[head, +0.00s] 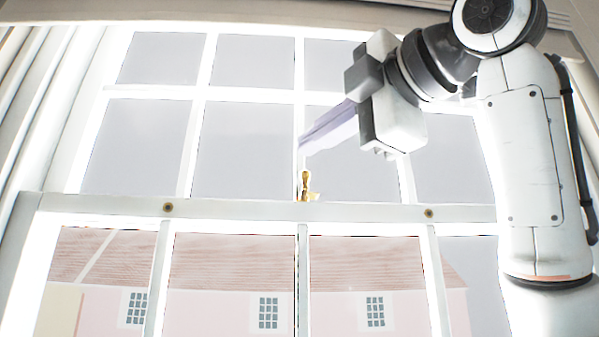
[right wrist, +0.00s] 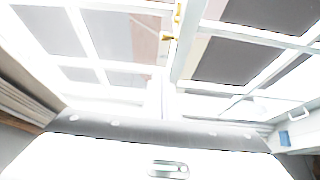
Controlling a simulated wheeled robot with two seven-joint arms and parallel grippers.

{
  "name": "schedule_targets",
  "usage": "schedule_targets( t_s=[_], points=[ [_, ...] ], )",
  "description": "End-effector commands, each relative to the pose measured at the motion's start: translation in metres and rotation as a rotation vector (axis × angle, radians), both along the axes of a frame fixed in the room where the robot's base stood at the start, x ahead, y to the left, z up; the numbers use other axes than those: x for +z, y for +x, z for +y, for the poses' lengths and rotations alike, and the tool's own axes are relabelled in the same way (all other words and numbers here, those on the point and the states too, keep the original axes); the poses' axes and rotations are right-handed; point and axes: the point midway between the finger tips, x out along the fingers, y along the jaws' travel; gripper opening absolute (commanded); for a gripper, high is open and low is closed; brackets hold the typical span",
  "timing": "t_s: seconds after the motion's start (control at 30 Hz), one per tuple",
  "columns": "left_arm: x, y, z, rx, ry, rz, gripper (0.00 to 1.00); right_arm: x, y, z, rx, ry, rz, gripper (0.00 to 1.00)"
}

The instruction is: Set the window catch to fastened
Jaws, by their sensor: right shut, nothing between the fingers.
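The window catch (head: 305,187) is a small brass fitting on the meeting rail, near the middle of the window in the head view. Its lever appears to stand upright from a small base. The catch also shows at the top of the right wrist view (right wrist: 177,16). My right gripper (head: 303,145) comes in from the upper right with its pale fingers shut and empty. In the head view its fingertips are just above the catch, with a visible gap between them. My left gripper is not in view.
White glazing bars divide the panes. A pink house with a tiled roof shows through the lower panes. Pale folds (head: 35,95) hang at the left.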

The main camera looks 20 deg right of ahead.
Motion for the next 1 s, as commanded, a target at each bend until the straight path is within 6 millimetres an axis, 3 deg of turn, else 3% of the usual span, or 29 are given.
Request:
schedule_targets(
  t_s=[0.37, 0.83, 1.0],
  points=[
    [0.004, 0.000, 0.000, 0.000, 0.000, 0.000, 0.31, 0.000, 0.010, 0.003, 0.000, 0.001, 0.003, 0.00],
    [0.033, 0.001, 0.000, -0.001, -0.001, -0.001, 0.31, 0.003, 0.100, 0.026, 0.000, 0.001, 0.004, 0.00],
    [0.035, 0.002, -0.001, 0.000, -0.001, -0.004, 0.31, 0.000, 0.096, -0.002, -0.002, 0.004, 0.001, 0.00]
  ],
)
